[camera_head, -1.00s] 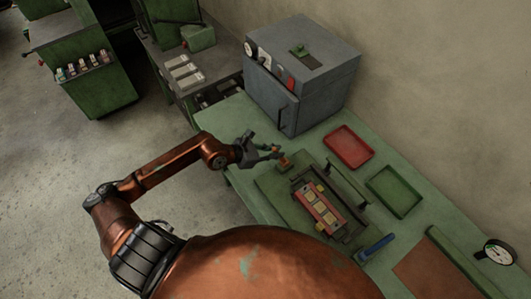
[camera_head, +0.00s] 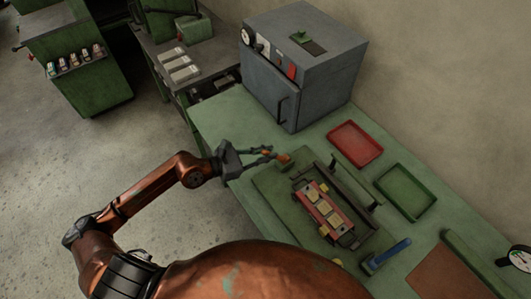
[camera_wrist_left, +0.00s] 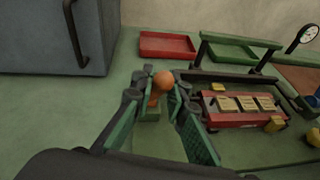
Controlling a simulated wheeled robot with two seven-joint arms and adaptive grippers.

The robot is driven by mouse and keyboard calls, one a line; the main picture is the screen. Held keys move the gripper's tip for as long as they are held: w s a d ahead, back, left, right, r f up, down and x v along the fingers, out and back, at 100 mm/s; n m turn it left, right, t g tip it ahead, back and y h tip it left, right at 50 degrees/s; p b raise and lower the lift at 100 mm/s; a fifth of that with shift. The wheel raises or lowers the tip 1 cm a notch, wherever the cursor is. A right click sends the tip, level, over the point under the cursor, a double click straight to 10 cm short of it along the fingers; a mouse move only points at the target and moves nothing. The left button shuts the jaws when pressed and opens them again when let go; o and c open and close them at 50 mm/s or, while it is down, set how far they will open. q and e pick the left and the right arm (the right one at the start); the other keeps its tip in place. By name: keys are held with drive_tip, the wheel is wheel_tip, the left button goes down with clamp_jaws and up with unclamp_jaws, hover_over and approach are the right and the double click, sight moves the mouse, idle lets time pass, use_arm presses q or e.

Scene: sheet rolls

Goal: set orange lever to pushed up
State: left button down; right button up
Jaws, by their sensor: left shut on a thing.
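The orange lever (camera_head: 284,158) stands at the far left corner of the green fixture plate (camera_head: 262,183) on the bench. Its round orange knob (camera_wrist_left: 163,79) shows between the fingertips in the left wrist view. My left gripper (camera_head: 266,155) reaches in from the left and is shut on the orange lever, with one finger on each side. In the wrist view the gripper (camera_wrist_left: 160,95) hides part of the lever's shaft and base, so its exact tilt is hard to tell. My right gripper is not in view.
A red holder with pale blocks (camera_head: 320,208) sits on the fixture beside a dark bar frame (camera_head: 355,180). A grey oven (camera_head: 300,75) stands behind. A red tray (camera_head: 355,142), a green tray (camera_head: 405,191) and a blue-handled tool (camera_head: 387,255) lie to the right.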

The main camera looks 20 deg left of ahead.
use_arm(q)
drive_tip(key=shift+f, duration=0.1)
drive_tip(key=c, duration=1.9)
unclamp_jaws()
drive_tip(key=shift+a, duration=0.1)
drive_tip(key=v, duration=1.2)
drive_tip(key=shift+s, duration=0.1)
